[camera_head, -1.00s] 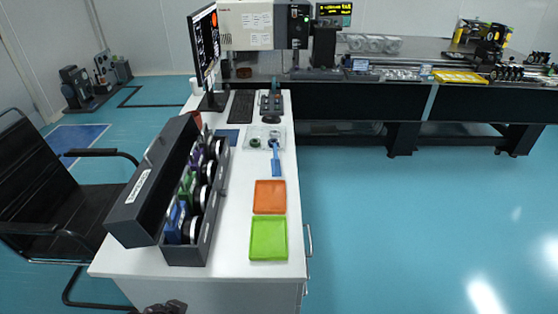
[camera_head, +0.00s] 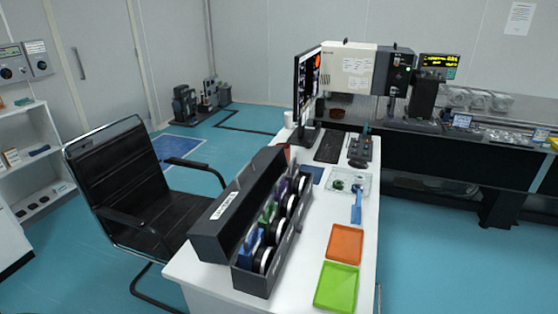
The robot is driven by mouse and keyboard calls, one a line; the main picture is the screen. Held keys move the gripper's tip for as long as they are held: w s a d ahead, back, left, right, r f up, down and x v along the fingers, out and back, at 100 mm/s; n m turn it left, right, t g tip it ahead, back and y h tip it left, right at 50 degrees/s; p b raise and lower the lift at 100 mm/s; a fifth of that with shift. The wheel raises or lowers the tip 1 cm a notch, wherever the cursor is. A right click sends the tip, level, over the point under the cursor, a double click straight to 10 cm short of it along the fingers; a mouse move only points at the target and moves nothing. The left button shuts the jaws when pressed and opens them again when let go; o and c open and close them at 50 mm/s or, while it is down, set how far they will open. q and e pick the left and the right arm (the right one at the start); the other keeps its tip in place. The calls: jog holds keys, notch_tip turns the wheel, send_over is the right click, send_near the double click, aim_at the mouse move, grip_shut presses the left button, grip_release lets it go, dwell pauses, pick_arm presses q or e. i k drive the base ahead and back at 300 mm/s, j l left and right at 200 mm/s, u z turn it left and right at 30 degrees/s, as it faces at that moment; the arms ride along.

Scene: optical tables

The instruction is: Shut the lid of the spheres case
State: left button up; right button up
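The spheres case (camera_head: 258,281) is a long dark grey box on the left side of the white desk. Its lid (camera_head: 209,246) stands open, tipped back toward the chair, with a white label on it. Inside the case sit several round black-and-white pieces with blue, green and purple holders in a row. Neither of my grippers shows in the head view.
The white desk (camera_head: 308,262) also bears an orange tray (camera_head: 345,243), a green tray (camera_head: 336,288), a clear dish with small parts (camera_head: 347,184), a monitor (camera_head: 307,85) and a keyboard (camera_head: 329,147). A black chair (camera_head: 125,180) stands left of the desk. Floor right of the desk is clear.

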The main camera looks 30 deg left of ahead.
aim_at(215, 237)
jog(key=u, duration=1.2)
